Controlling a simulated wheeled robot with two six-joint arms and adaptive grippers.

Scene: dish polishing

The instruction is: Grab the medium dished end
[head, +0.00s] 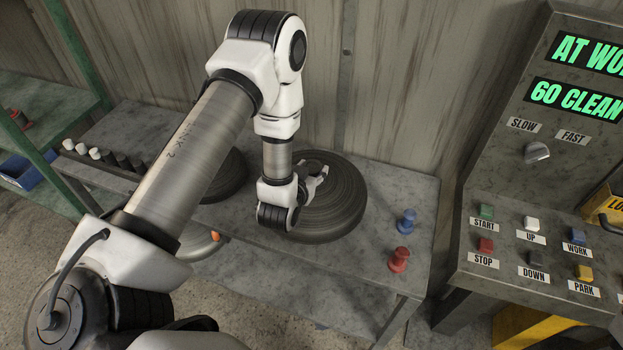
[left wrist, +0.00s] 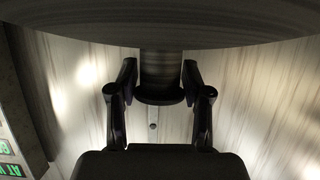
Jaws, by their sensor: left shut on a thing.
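A dark, round, ridged dished end (head: 345,213) is at the right part of the grey metal table. My left gripper (head: 318,178) is over its middle, coming from above. In the left wrist view, the fingers (left wrist: 160,85) are shut on the short central stem of the dished end (left wrist: 230,22), whose broad underside or face fills the top. I cannot tell whether it rests on the table or is just clear of it. A second dark dished end (head: 232,178) lies to the left, partly hidden behind my left arm. My right gripper is not in view.
A blue knob-like piece (head: 407,221) and a red one (head: 399,260) stand on the table (head: 385,190) to the right. A control panel with buttons (head: 535,240) stands farther right. Several small black and white pieces (head: 108,157) line the left. A wooden wall is behind.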

